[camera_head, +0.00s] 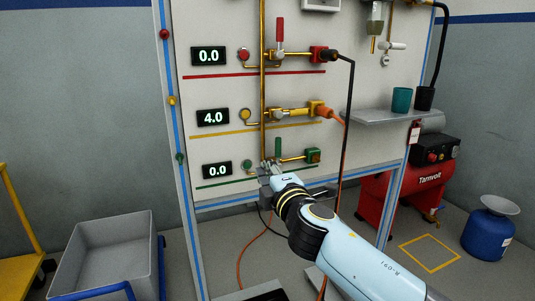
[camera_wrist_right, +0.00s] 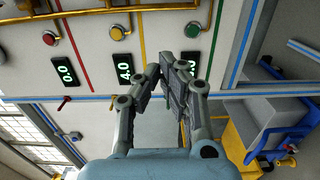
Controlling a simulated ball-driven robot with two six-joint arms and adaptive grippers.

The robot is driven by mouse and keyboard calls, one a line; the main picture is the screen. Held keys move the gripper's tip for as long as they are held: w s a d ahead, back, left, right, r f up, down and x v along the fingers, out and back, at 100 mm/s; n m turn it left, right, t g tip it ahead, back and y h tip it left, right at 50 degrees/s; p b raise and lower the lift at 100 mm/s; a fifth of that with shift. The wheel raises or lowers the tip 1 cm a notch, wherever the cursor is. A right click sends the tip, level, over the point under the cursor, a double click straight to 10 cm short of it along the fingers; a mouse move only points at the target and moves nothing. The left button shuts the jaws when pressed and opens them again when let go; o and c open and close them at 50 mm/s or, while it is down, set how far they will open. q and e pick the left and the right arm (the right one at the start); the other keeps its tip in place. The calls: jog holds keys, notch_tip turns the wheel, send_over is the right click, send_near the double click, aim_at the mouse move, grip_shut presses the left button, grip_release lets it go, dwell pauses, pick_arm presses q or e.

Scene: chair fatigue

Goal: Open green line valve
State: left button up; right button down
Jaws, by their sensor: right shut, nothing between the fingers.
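The green line valve handle (camera_head: 278,147) stands upright on the lowest pipe of the panel, between the green knob (camera_head: 248,165) and a green end fitting (camera_head: 313,156). The green line display (camera_head: 217,170) reads 0.0. My right gripper (camera_head: 268,167) is shut and empty, just below and left of the handle; I cannot tell whether it touches the pipe. In the right wrist view its shut fingers (camera_wrist_right: 164,72) partly cover the green line display, near the green button (camera_wrist_right: 193,30); the green handle does not show there. My left gripper is not in view.
Above, the red handle (camera_head: 279,35) is upright at 0.0, and the yellow handle (camera_head: 292,111) lies along its pipe at 4.0. A shelf (camera_head: 372,117) with cups is at right. A red compressor (camera_head: 411,195), blue container (camera_head: 487,234) and grey bin (camera_head: 105,260) stand around the panel.

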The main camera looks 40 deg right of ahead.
aim_at(278, 152)
jog(key=shift+w, duration=0.1)
jog(key=shift+w+d+f+b, duration=0.1)
jog(key=shift+w+d+b, duration=0.05)
jog(key=shift+w+d, duration=1.2)
jog(key=shift+w+d+r+b, duration=0.1)
jog(key=shift+w+d+b, duration=0.1)
jog(key=shift+w+d, duration=1.15)
jog(key=shift+w+d+f+b, duration=0.15)
jog(key=shift+w+d, duration=0.6)
jog(key=shift+w, duration=1.15)
jog(key=shift+d+r+m, duration=0.2)
jog(key=shift+d+m, duration=0.05)
jog(key=shift+m, duration=0.25)
